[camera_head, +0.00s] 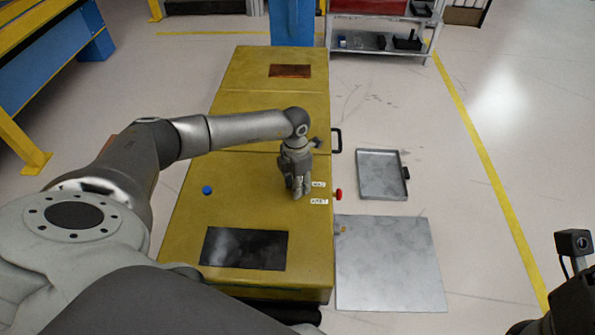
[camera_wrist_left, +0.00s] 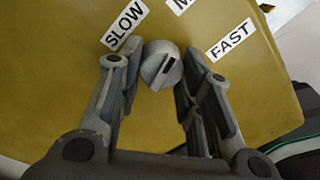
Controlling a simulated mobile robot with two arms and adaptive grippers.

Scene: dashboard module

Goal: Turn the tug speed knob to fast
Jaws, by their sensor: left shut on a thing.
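The tug speed knob (camera_wrist_left: 162,66) is a small grey round knob on the yellow dashboard module (camera_head: 185,225). A SLOW label (camera_wrist_left: 124,26) is up-left of it, a partly cut-off label starting with M is above, and a FAST label (camera_wrist_left: 230,39) is to its right. A dark mark on the knob's face slants toward the upper right, between the cut-off label and FAST. My left gripper (camera_head: 298,192) points down over the knob, its fingers on either side, shut on it. In the head view the gripper hides the knob.
A red knob (camera_head: 338,194) sticks out of the module's right side, with a black handle (camera_head: 337,141) farther back. A blue button (camera_head: 207,190) and a dark panel (camera_head: 244,268) are on its top. A grey tray (camera_head: 382,175) and a flat metal plate (camera_head: 390,265) lie right.

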